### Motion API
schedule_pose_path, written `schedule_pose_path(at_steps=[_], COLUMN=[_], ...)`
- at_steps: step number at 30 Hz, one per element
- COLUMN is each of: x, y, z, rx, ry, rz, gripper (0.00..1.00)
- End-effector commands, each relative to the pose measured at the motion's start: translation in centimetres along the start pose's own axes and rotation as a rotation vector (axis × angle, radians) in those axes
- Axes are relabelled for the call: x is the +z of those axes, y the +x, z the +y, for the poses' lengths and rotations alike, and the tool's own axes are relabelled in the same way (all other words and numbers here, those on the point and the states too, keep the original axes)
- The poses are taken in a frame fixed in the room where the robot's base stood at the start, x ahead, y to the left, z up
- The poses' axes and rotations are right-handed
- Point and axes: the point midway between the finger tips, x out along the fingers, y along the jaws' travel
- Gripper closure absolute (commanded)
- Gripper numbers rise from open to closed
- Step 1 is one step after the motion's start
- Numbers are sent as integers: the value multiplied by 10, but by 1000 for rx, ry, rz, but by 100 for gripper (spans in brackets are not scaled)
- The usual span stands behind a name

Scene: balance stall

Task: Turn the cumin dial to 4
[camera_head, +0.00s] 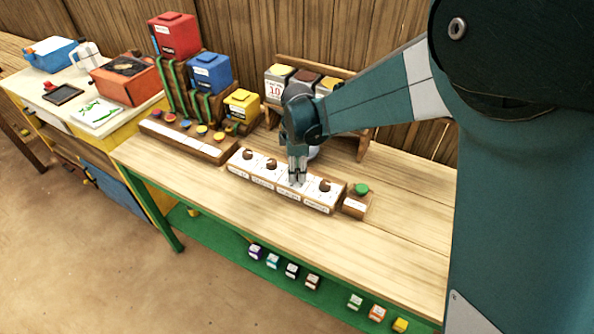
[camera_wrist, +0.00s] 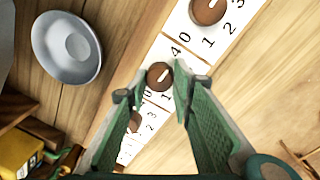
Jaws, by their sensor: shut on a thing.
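A white dial panel on a wooden block (camera_head: 264,183) lies on the table, with a row of brown knobs and a small label in front of each. The labels are too small to read surely. My gripper (camera_head: 297,178) points down at the third knob from the left and hides most of it. In the wrist view, my gripper (camera_wrist: 154,84) is shut on this knob (camera_wrist: 158,75). Its white pointer line slants to the upper right; a 4 is printed just above it. A neighbouring knob (camera_wrist: 207,10) shows at the top, and another (camera_wrist: 133,121) below, partly behind a finger.
A green button (camera_head: 361,188) on a wooden block sits right of the panel. A grey round dish (camera_wrist: 66,48) is beside the panel. Red (camera_head: 174,36), blue (camera_head: 209,73) and yellow (camera_head: 241,105) bins stand behind left. The table front is clear.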

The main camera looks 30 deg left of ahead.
Motion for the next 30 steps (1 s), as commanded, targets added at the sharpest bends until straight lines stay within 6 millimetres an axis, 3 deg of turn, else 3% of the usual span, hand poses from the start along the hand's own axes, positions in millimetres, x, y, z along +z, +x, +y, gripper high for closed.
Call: schedule_pose_path(at_steps=[13, 14, 17, 30], x=[-1, -1, -1, 0], y=[0, 0, 0, -3], z=[0, 0, 0, 0], rx=[0, 0, 0, 0], ry=[-14, -14, -14, -13], rz=[2, 2, 2, 1], gripper=[88, 73, 61, 61])
